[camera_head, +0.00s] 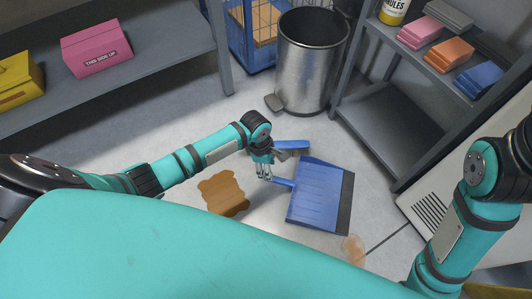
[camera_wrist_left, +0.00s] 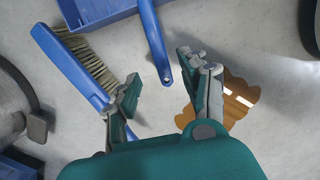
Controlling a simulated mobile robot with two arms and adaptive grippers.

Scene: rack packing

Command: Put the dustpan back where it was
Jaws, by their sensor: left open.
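The blue dustpan (camera_head: 318,197) lies on the grey floor right of my left gripper (camera_head: 265,174), its handle (camera_head: 281,183) pointing left towards the gripper. In the left wrist view, the dustpan's pan (camera_wrist_left: 98,12) is at the top edge and its handle (camera_wrist_left: 153,42) runs down. The handle's end shows between the spread fingertips of my left gripper (camera_wrist_left: 160,75). The gripper is open and empty; whether its fingers are level with the handle I cannot tell. My right arm shows at the right, but its gripper is out of view.
A blue brush (camera_head: 292,146) lies close beyond the left gripper, and its bristles (camera_wrist_left: 88,57) show in the wrist view. A brown patch (camera_head: 223,194) and a fainter one (camera_head: 353,249) are on the floor. A metal bin (camera_head: 311,60) and shelves (camera_head: 390,130) stand behind.

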